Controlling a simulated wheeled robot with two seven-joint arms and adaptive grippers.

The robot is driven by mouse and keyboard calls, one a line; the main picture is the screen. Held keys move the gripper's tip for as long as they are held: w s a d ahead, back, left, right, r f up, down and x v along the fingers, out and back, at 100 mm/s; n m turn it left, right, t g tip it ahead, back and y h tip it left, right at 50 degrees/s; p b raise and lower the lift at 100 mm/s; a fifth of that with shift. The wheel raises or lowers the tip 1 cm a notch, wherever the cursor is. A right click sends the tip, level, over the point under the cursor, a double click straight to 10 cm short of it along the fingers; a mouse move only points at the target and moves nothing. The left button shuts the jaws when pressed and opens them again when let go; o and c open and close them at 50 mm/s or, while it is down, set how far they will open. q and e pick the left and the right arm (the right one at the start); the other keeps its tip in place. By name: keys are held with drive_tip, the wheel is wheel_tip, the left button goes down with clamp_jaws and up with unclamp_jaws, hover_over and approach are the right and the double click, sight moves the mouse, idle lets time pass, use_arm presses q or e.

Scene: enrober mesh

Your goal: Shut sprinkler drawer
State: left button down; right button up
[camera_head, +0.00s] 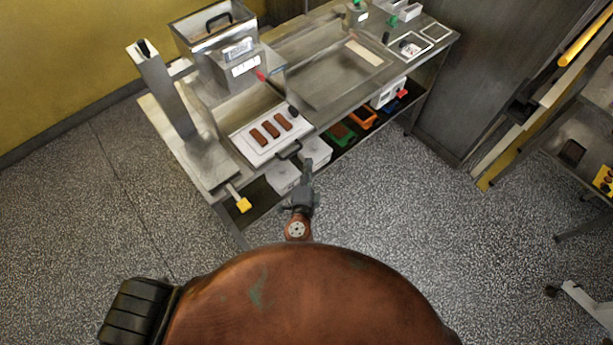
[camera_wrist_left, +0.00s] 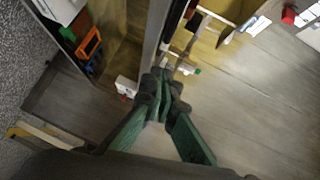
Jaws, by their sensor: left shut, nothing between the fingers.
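My left gripper (camera_head: 308,168) is at the front edge of the steel bench, its fingers together and empty. It is just right of and below a black bar handle (camera_head: 289,151) on the bench front, which looks like the sprinkler drawer's handle. I cannot tell how far the drawer stands out, or whether the fingers touch it. In the left wrist view the green fingers (camera_wrist_left: 163,84) meet close to a pale upright edge. My right gripper is not in view.
A white tray (camera_head: 246,146) with 3 brown bars lies on the bench above the handle. A yellow-ended lever (camera_head: 243,205) juts out at the left. Green and orange bins (camera_head: 362,119) stand on the lower shelf. The speckled floor in front is clear.

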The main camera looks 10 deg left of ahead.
sight(294, 141)
use_arm(q)
drive_tip(key=shift+w+a+f, duration=0.3)
drive_tip(key=shift+w+a, duration=0.5)
drive_tip(key=shift+w, duration=0.05)
drive_tip(key=shift+w+a+f, duration=0.25)
drive_tip(key=shift+w+a, duration=0.55)
drive_tip(key=w+a, duration=0.1)
drive_tip(key=a, duration=0.1)
drive_tip(key=w+a, duration=0.2)
drive_tip(key=shift+d, duration=0.1)
